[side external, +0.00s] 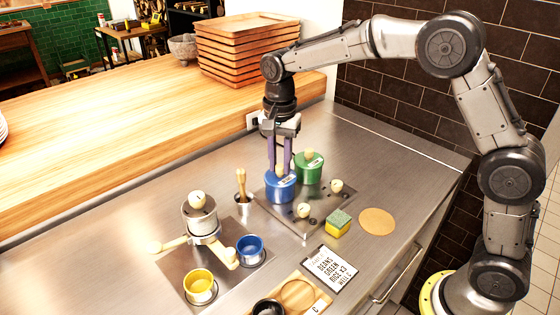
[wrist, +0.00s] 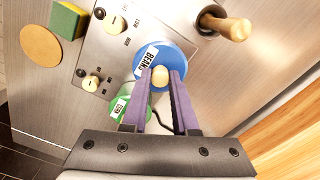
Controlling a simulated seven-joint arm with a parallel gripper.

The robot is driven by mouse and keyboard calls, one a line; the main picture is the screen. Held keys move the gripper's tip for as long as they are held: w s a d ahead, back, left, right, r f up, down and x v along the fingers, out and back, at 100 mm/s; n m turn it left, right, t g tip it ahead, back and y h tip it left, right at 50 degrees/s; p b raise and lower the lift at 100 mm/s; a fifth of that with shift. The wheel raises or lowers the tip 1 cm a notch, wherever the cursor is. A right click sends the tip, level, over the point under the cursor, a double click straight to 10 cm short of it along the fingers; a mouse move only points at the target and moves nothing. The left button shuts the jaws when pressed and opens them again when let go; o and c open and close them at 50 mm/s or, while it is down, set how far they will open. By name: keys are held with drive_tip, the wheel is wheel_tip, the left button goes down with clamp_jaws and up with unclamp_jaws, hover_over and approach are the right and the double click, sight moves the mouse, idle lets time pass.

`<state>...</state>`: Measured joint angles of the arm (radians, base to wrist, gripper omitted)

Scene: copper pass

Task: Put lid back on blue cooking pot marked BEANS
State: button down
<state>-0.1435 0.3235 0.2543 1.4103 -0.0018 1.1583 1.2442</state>
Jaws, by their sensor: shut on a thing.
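The blue pot (side external: 281,190) stands on the steel hob plate, and its white label reads BEANS in the wrist view (wrist: 146,62). A blue lid with a pale round knob (wrist: 160,77) is at the top of the pot. My gripper (side external: 279,171) has its purple fingers pointing down on either side of the knob and is shut on it; the fingers also show in the wrist view (wrist: 161,80). The lid looks level and lined up over the pot. I cannot tell whether it rests fully on the rim.
A green pot (side external: 309,171) marked CORN stands close beside the blue one. Hob knobs (side external: 304,210), a sponge (side external: 339,222) and a round cork mat (side external: 376,221) are nearer. A grinder (side external: 200,215), blue cup (side external: 250,249) and yellow cup (side external: 199,285) stand left.

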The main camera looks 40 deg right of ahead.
drive_tip(key=shift+c, duration=0.6)
unclamp_jaws()
drive_tip(key=shift+r, duration=3.5)
clamp_jaws()
